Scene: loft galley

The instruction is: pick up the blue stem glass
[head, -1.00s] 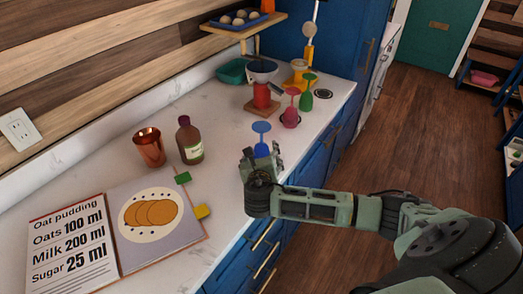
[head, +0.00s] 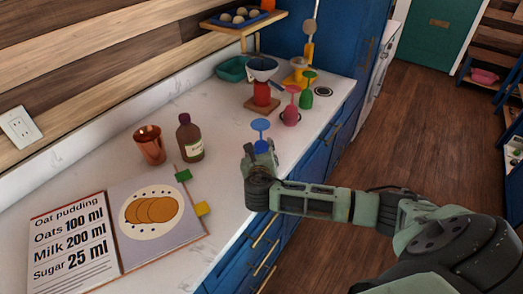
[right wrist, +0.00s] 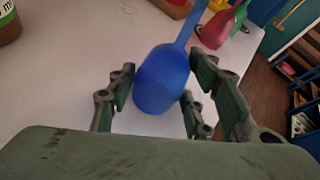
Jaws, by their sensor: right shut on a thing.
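The blue stem glass (head: 261,125) stands upside down near the counter's front edge, foot up and bowl down. My right gripper (head: 261,158) is shut on its bowl, and the fingers hide part of the bowl in the head view. In the right wrist view the blue bowl (right wrist: 162,80) lies between the fingers (right wrist: 158,100), with its stem running up to the top edge. I cannot tell any gap between the glass and the counter. My left gripper is not in view.
A pink glass (head: 291,116) and a green glass (head: 307,98) stand upside down behind it. A red coffee stand with a bowl (head: 262,92) is nearby. A brown bottle (head: 189,140), copper cup (head: 149,145) and open recipe book (head: 155,218) are to the left.

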